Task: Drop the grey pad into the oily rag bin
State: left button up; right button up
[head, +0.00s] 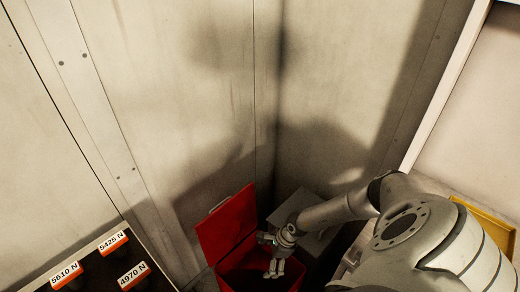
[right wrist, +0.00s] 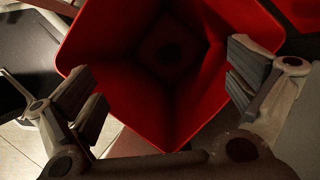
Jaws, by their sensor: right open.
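The red oily rag bin (head: 232,268) stands low in the corner with its red lid (head: 228,224) raised. My right gripper (head: 274,268) is over the bin's mouth, pointing down. In the right wrist view its two fingers (right wrist: 170,92) are wide apart with nothing between them, and the bin's red inner wall (right wrist: 110,35) fills the space beyond. A dark patch shows deep in the bin; I cannot tell whether it is the grey pad or the shadowed floor. The grey pad is not clearly seen in either view. My left gripper is not in view.
A grey box (head: 313,240) stands right behind the bin, by the wall. A dark rack with orange-and-white labels (head: 113,242) is at the lower left. A yellow-edged item (head: 490,222) is at the right, behind my arm. Pale wall panels close off the corner.

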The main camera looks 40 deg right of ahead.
jog(key=v, duration=1)
jog(key=shift+r, duration=0.4)
jog(key=shift+s+d, duration=0.1)
